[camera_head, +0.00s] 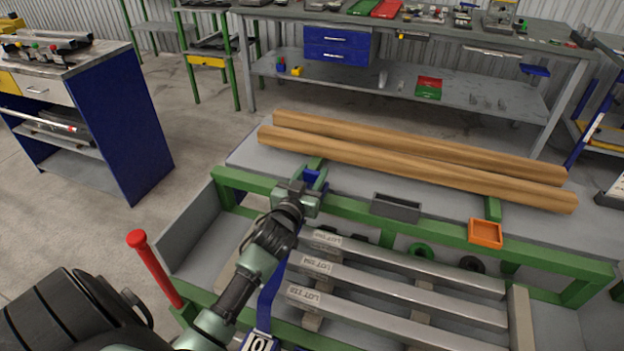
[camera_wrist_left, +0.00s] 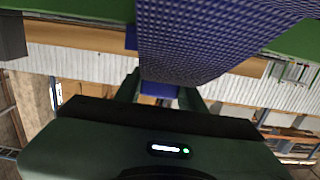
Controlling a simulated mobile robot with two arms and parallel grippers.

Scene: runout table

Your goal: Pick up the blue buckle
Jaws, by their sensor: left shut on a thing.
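The blue buckle (camera_head: 314,178) is at the tip of my left gripper (camera_head: 313,182), over the green rail near the wooden beams. The gripper is shut on it, and its fingers partly hide it. In the left wrist view, the buckle (camera_wrist_left: 158,89) shows as a small blue piece between the dark fingers of the left gripper (camera_wrist_left: 160,92). A wide blue woven strap (camera_wrist_left: 205,40) fills the top middle of that view. In the head view, the blue strap (camera_head: 268,300) runs beside my left arm, partly hidden by it. My right gripper is not in view.
Two long wooden beams (camera_head: 400,160) lie behind the green rail (camera_head: 450,222). A grey bin (camera_head: 396,207) and an orange tray (camera_head: 485,233) sit along the rail. Several labelled metal bars (camera_head: 400,290) lie in front. A red-handled lever (camera_head: 155,268) stands at left.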

